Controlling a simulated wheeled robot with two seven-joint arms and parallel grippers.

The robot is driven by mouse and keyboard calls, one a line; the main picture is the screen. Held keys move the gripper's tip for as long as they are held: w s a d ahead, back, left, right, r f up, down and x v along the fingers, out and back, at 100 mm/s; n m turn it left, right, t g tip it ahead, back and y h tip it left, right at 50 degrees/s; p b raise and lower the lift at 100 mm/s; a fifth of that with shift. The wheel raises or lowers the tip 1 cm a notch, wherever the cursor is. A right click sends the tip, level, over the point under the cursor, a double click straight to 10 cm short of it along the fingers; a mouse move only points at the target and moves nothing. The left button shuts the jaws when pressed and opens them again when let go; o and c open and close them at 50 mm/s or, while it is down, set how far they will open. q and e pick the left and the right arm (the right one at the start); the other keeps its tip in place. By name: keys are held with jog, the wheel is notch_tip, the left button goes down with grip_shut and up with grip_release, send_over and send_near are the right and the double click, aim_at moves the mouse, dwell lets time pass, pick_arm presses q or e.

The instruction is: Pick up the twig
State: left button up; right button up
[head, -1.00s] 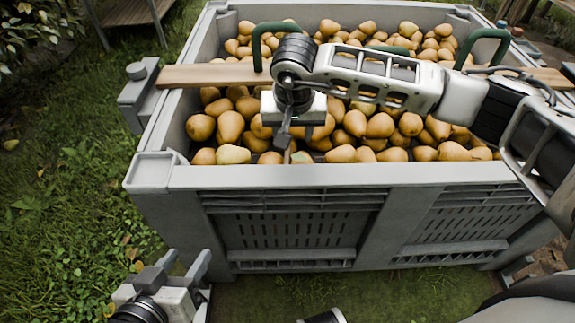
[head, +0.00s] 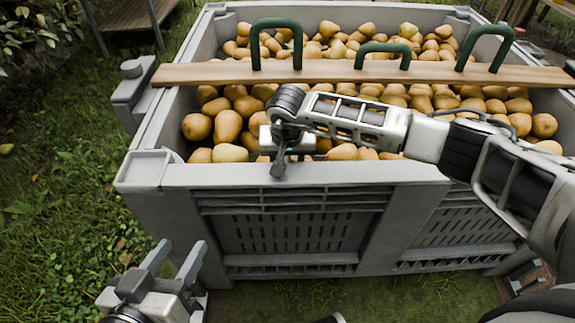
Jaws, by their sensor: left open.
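I cannot make out a twig for certain now; the spot under my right gripper is hidden by the gripper itself. My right gripper (head: 279,168) points down at the front wall of the grey crate (head: 320,175), by the front row of pears (head: 228,126). Its fingers are seen in line, so I cannot tell whether they are open or shut, or hold anything. My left gripper (head: 177,252) is low at the left, outside the crate's front left corner. Its two fingers are apart with nothing between them.
A wooden plank (head: 210,73) lies across the crate, with green handles (head: 276,24) standing at it. Several pears fill the crate behind and in front of the plank. Grass (head: 60,200) lies to the left. A wooden bench (head: 128,12) stands at the back left.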

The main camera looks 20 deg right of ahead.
grip_shut()
